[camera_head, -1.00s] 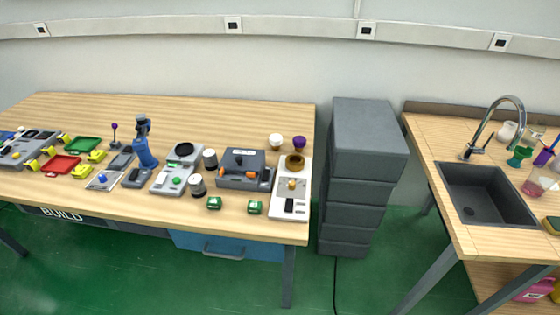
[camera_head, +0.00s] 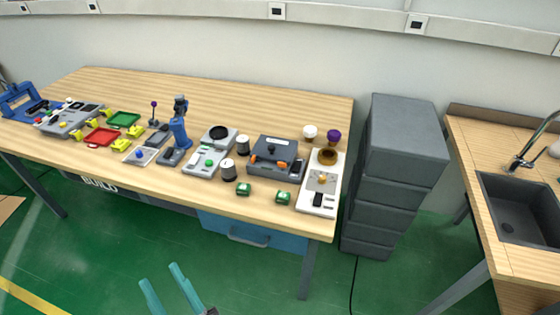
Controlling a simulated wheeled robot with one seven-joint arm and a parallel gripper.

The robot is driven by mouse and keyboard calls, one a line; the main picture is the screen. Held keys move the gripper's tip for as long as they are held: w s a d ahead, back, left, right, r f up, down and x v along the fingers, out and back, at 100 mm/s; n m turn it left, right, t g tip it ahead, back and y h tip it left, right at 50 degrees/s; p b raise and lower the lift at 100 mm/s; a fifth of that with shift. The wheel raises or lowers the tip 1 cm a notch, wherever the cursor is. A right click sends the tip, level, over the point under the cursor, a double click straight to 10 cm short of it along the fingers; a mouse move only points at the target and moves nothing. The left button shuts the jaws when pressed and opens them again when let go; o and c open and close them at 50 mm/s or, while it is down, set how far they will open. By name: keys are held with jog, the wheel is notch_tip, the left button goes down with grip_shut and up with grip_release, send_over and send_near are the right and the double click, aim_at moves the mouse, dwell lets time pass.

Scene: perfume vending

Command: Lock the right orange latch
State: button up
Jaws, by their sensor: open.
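A dark grey box-like machine (camera_head: 277,151) stands near the right end of the wooden table. Two small orange latches show on its front side: the left orange latch (camera_head: 252,158) and the right orange latch (camera_head: 282,165). They are too small to tell whether either is locked. My gripper (camera_head: 163,277) shows at the bottom of the view with two teal fingers spread apart. It is open and empty, over the green floor in front of the table, well away from the machine and its latches.
Two green blocks (camera_head: 243,189) and dark-lidded jars (camera_head: 228,170) stand close to the machine's front and left. A white panel device (camera_head: 323,182) stands at its right. The table front edge and blue drawer (camera_head: 254,233) lie between my gripper and the machine.

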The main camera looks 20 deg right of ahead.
jog(key=w+a+r+n+g+y, duration=0.3)
jog(key=w+a+n+g+y, duration=0.3)
jog(key=n+g, duration=0.5)
jog(key=w+a+r+n+g+y, duration=0.35)
jog(key=a+n+g+y, duration=0.35)
jog(key=n, duration=0.6)
jog(key=w+f+n+g+h, duration=0.3)
jog(key=w+f+g, duration=0.1)
jog(key=w, duration=0.1)
jog(key=m+t+h, duration=0.2)
jog(key=m+h, duration=0.3)
jog(key=h, duration=1.6)
send_near(282, 162)
jog(key=x, duration=0.8)
jog(key=shift+a, duration=0.1)
